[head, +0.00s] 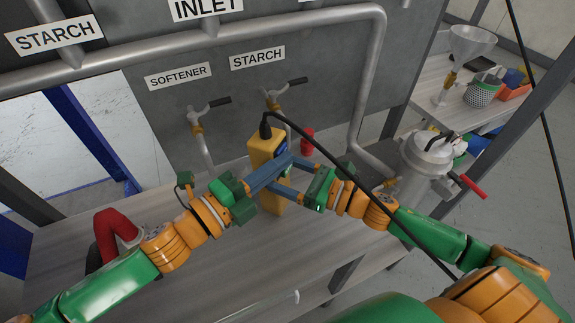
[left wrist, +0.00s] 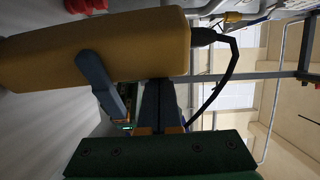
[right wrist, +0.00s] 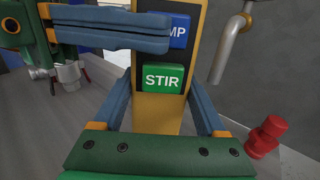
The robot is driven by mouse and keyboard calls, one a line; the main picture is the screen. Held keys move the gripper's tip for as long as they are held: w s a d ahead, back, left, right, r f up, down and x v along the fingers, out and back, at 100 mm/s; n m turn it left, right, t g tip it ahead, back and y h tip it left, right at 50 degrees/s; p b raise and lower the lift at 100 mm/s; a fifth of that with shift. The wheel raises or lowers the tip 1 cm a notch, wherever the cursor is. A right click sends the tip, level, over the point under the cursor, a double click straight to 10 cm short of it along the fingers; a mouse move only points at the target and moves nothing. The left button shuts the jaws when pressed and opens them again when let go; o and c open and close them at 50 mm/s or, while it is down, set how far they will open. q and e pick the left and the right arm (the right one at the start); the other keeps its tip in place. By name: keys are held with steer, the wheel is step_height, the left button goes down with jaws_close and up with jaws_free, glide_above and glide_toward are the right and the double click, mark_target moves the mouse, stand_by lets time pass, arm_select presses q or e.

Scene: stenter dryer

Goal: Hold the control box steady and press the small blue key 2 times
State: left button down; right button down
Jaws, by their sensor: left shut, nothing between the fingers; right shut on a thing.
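The yellow control box (head: 262,147) stands upright above the table, a black cable leaving its top. My right gripper (right wrist: 160,92) is shut on the box, one finger on each side. The right wrist view shows the box's face with the green STIR key (right wrist: 162,79) and above it the blue key (right wrist: 180,32), whose label is partly covered. My left gripper (head: 290,160) is shut and empty, its fingertips (right wrist: 168,36) over the left part of the blue key. I cannot tell whether they touch it. The box also shows in the left wrist view (left wrist: 100,47).
The table (head: 200,270) has free room in front. A red-sleeved item (head: 110,232) lies at its left, and a metal pot (head: 427,160) stands at the right. Valve taps (head: 203,115) and pipes are behind the box. The black cable crosses over my right arm.

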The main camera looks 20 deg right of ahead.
arm_select(q)
steer(key=shift+w+a+f, duration=0.1)
steer(key=shift+w+f, duration=0.05)
steer(key=shift+w, duration=0.05)
arm_select(e)
steer(key=shift+f, duration=0.1)
arm_select(q)
steer(key=s+d, duration=0.3)
steer(key=v, duration=1)
steer(key=shift+s+r, duration=0.25)
steer(key=shift+s, duration=0.15)
arm_select(e)
steer(key=shift+s, duration=0.1)
jaws_free()
arm_select(q)
steer(key=shift+w+a, duration=0.1)
steer(key=shift+w, duration=0.05)
